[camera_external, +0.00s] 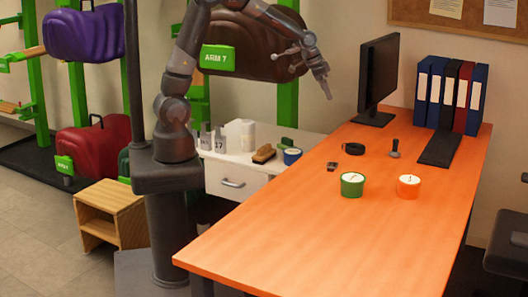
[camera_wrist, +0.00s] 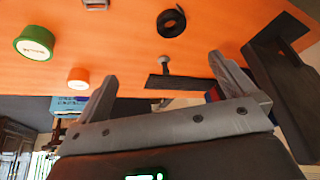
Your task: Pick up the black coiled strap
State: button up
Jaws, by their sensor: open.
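The black coiled strap (camera_external: 354,149) lies flat on the orange desk, left of a small dark upright tool. In the wrist view the strap (camera_wrist: 171,22) shows as a dark ring with a hole, near the top middle. My gripper (camera_external: 327,93) is above the desk, to the left of the monitor, well clear of the strap. In the wrist view my gripper's two fingers (camera_wrist: 165,75) are spread apart with nothing between them. The strap lies beyond the fingertips, untouched.
The monitor (camera_external: 378,75) stands behind the strap. The upright tool (camera_external: 395,149), keyboard (camera_external: 440,150), a small buckle (camera_external: 332,166), a green tub (camera_external: 352,185) and an orange tub (camera_external: 408,186) are on the desk (camera_external: 330,235). Its front is clear.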

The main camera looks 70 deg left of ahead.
send_near(354, 146)
jog(key=w+f, duration=0.2)
jog(key=f, duration=0.1)
jog(key=shift+w+f+m+h, duration=0.1)
jog(key=shift+f+m+h, duration=0.05)
jog(key=shift+m+h, duration=0.15)
jog(key=shift+s+x, duration=0.2)
jog(key=shift+x, duration=1.1)
jog(key=shift+s+x, duration=0.15)
jog(key=shift+x, duration=1.1)
jog(key=shift+d+f, duration=0.1)
jog(key=shift+f, duration=0.05)
jog(key=shift+c, duration=0.2)
jog(key=c, duration=1)
